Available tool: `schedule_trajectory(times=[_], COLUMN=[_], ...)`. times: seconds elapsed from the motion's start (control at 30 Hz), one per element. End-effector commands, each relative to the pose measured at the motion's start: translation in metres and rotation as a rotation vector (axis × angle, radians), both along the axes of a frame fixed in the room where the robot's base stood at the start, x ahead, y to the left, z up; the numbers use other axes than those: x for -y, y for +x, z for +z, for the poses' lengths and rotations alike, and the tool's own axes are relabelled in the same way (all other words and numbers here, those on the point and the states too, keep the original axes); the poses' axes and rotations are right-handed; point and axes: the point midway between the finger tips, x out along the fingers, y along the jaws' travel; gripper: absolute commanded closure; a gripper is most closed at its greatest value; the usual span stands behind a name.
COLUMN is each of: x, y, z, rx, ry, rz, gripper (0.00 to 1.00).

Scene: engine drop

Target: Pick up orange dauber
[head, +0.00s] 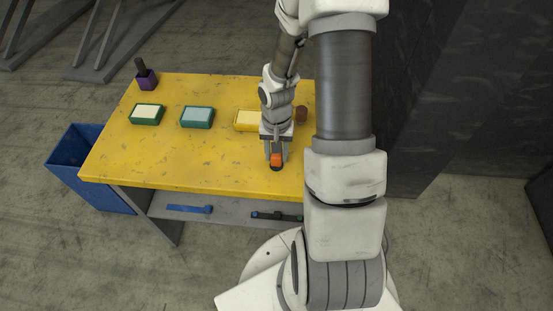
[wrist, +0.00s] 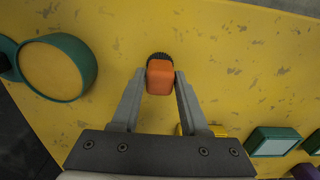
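The orange dauber (head: 276,159) is near the front edge of the yellow table, directly below my gripper (head: 276,155). In the wrist view the orange block of the dauber (wrist: 160,78) sits between the two fingertips of my gripper (wrist: 160,82), with a black ridged part at its far end. Both fingers lie against its sides, with no clear gap. I cannot tell whether it touches the table.
The yellow table (head: 190,165) holds a green-framed cream pad (head: 147,114), a teal-framed blue pad (head: 197,117), a yellow tray (head: 246,120), a brown object (head: 302,115) and a purple holder (head: 147,80). A blue bin (head: 72,165) stands left. The front left tabletop is clear.

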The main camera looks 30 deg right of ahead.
Motion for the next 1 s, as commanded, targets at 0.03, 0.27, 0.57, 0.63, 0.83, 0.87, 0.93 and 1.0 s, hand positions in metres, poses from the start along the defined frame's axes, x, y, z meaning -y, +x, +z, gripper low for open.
schedule_trajectory(times=[0.03,0.27,0.57,0.63,0.83,0.87,0.93,1.0], x=[0.0,0.0,0.0,0.0,0.001,0.001,0.001,0.001], y=[0.0,0.0,0.0,0.0,0.001,0.001,0.001,0.001], z=[0.0,0.0,0.001,0.003,0.019,0.022,0.033,0.045], rx=[0.0,0.0,0.001,0.001,0.004,0.004,0.005,0.005], ry=[0.0,0.0,-0.001,-0.001,-0.001,-0.001,-0.002,-0.002], rz=[0.0,0.0,0.0,0.0,-0.001,-0.001,0.0,-0.001], gripper=[0.66,1.0,1.0,1.0,1.0,1.0,1.0,1.0])
